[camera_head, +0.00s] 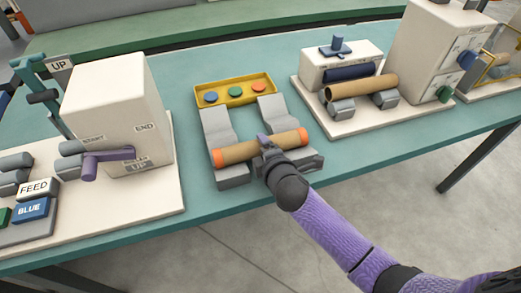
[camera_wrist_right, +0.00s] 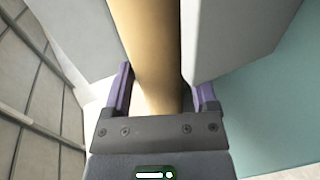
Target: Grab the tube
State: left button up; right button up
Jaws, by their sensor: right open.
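A brown cardboard tube (camera_head: 238,152) with orange ends lies across two grey cradle supports (camera_head: 218,125) in the middle of the table. In the right wrist view the tube (camera_wrist_right: 150,50) runs between the two purple fingers of my open right gripper (camera_wrist_right: 163,95). I cannot tell if the fingers touch it. Another brown tube (camera_head: 362,87) without orange ends rests on a fixture at the right. My left gripper is not in view.
A yellow tray (camera_head: 236,103) with blue, green and orange buttons sits behind the cradle. A white machine (camera_head: 112,100) with a purple crank stands at the left, near FEED and BLUE blocks. A white cabinet (camera_head: 425,50) stands at the right. Teal table (camera_head: 190,75) shows between them.

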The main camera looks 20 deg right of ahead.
jog(key=shift+w, duration=0.15)
jog(key=c, duration=0.9)
